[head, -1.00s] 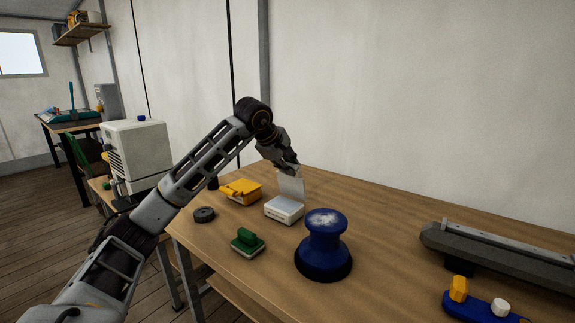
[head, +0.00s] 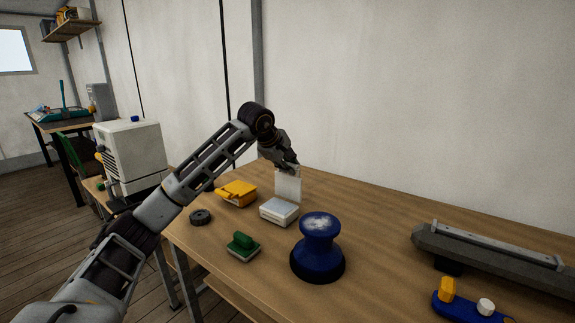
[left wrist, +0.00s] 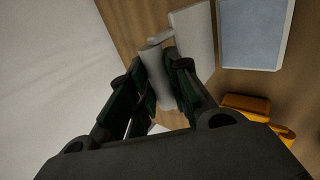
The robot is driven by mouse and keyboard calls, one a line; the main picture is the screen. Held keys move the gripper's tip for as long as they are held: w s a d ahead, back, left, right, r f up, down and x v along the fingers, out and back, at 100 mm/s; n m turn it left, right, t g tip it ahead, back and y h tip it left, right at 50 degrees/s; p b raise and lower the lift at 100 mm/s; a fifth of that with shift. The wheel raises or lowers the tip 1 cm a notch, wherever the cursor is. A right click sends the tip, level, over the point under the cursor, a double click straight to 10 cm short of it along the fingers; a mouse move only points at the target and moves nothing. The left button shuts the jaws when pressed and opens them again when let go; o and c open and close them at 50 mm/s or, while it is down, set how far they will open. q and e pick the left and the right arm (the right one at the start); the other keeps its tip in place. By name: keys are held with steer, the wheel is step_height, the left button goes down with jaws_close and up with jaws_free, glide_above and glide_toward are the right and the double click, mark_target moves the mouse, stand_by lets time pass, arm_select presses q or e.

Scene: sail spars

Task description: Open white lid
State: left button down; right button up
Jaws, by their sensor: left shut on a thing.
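The white lid (head: 288,187) stands about upright at the back edge of the small white box (head: 279,211) on the wooden table. My left gripper (head: 289,165) is at the lid's top edge, shut on it. The fingers hide part of the lid there. My right gripper is not in view.
An orange box (head: 237,193), a dark ring (head: 200,217) and a green-handled block (head: 243,246) lie left of the white box. A blue spool-shaped thing (head: 319,247) stands close in front of it. A long grey bar (head: 490,260) lies at the right. The table behind is clear.

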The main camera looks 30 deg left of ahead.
arm_select(q)
steer(key=shift+w+r, duration=0.1)
steer(key=shift+w, duration=0.05)
steer(key=shift+w+d+p, duration=0.1)
steer(key=shift+w+p, duration=0.85)
steer(key=c, duration=1.3)
jaws_free()
steer(key=shift+f, duration=0.3)
steer(key=shift+o, duration=0.2)
steer(key=shift+s, duration=0.1)
steer(key=shift+f, duration=0.1)
steer(key=v, duration=1.2)
